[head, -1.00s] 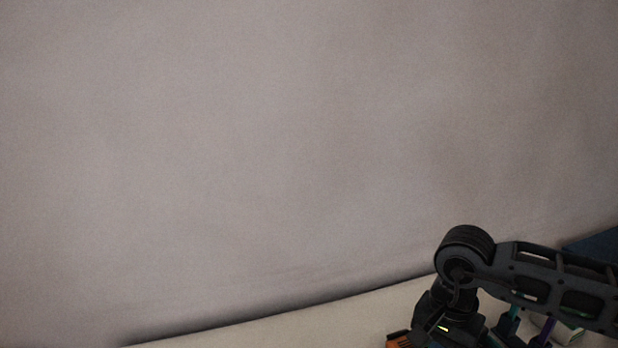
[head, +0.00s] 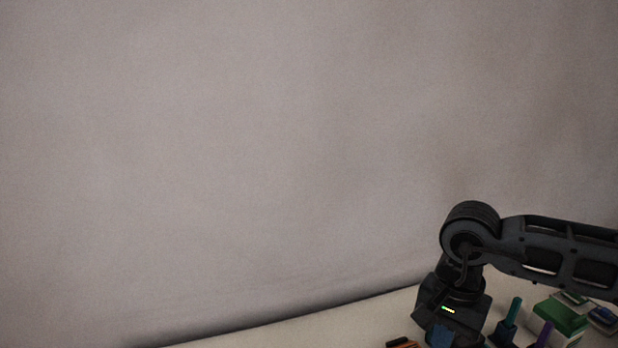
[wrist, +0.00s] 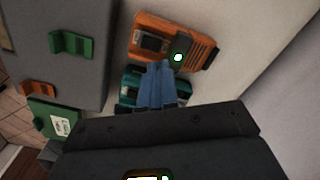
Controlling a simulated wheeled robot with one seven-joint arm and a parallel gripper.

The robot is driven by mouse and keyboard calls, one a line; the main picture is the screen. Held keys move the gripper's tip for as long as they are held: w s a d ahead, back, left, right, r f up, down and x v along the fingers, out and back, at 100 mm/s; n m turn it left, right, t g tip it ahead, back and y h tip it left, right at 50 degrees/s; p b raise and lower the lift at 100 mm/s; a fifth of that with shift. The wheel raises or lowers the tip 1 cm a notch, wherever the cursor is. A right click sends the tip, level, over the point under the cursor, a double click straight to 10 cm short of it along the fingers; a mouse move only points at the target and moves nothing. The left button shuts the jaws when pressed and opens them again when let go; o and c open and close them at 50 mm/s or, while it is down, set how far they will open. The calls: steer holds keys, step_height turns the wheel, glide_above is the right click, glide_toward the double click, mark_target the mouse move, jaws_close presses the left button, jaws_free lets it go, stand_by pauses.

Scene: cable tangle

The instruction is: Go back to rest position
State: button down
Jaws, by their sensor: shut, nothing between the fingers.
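My gripper shows in the wrist view (wrist: 158,85), its two blue fingers together with nothing between them. Its fingertips are over an orange device (wrist: 172,42) with a small dark screen and a glowing green light. A teal device (wrist: 128,92) lies beside the orange one, partly hidden behind my fingers. In the head view my arm reaches in from the right and bends down. The wrist part hangs above the pale surface, and a blue piece of the gripper (head: 441,335) shows at the bottom edge.
A green block (head: 562,316) stands on the pale table (head: 385,312) at the lower right, near a teal upright piece (head: 510,312) and a purple one (head: 545,335). A small orange thing (head: 402,342) lies at the bottom edge. A plain wall rises behind. The table's left part looks clear.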

steer(key=shift+r, duration=0.35)
